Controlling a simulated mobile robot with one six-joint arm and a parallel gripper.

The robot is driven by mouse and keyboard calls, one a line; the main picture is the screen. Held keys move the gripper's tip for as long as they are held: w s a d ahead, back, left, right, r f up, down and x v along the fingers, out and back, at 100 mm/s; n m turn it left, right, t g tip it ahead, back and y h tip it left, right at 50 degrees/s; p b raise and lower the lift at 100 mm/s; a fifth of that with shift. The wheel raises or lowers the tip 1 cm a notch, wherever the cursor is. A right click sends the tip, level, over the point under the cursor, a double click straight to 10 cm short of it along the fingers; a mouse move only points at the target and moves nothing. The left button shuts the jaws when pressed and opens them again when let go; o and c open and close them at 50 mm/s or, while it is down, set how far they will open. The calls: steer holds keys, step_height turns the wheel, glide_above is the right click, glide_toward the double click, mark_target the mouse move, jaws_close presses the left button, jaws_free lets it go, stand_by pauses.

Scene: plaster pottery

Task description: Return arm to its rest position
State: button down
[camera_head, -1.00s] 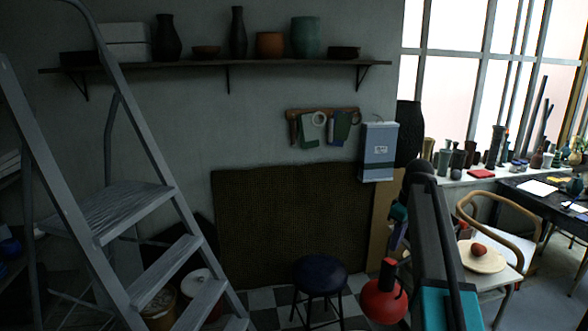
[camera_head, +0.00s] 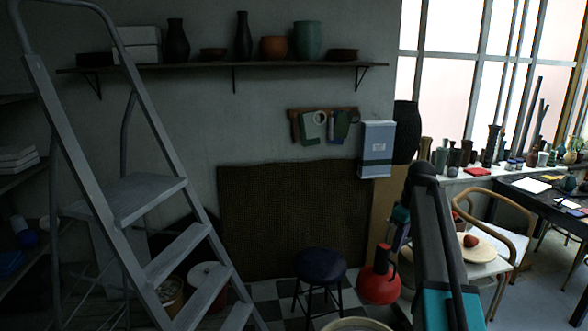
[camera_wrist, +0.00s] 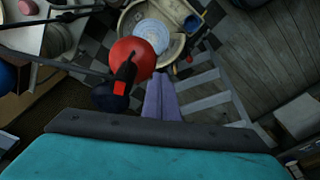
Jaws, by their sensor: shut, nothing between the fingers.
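My gripper (camera_wrist: 161,82) shows in the wrist view as two purple fingers held together, with nothing between them. It points away from the camera, over the floor area. A teal and dark grey part of my arm crosses the bottom of that view. In the head view my arm rises at the right of centre, its dark links in front of the table and chair; I cannot clearly make out the fingertips there. A red rounded object with a black neck (camera_head: 379,285) is left of the arm. A similar red shape (camera_wrist: 130,58) is beside the fingers in the wrist view.
A grey stepladder (camera_head: 150,199) stands at the left. A dark stool (camera_head: 320,265) is near the middle. A wooden chair (camera_head: 507,232) and a crowded dark table (camera_head: 540,196) are at the right. A shelf (camera_head: 215,66) of pots runs along the wall. A tub rim (camera_head: 357,322) shows below.

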steer(key=s+a+f+g+b, duration=0.2)
steer(key=s+a+f, duration=0.25)
steer(key=f, duration=0.95)
steer(key=s+a+f+g+b, duration=0.25)
steer(key=s+f, duration=0.35)
steer(key=f, duration=0.8)
steer(key=s+a+f+g+b, duration=0.15)
steer(key=s+a+f, duration=0.4)
steer(key=f, duration=0.85)
steer(key=s+a+f+m+b, duration=0.1)
steer(key=s+f+m, duration=0.1)
steer(key=s+f, duration=0.6)
steer(key=s+a+f+m+b, duration=0.1)
steer(key=s+f+m+b, duration=0.1)
steer(key=s+f, duration=0.6)
steer(key=s+a+f+m+g+h+b, duration=0.1)
steer(key=s+f+m, duration=0.3)
steer(key=s, duration=1.4)
steer(key=shift+f, duration=2.2)
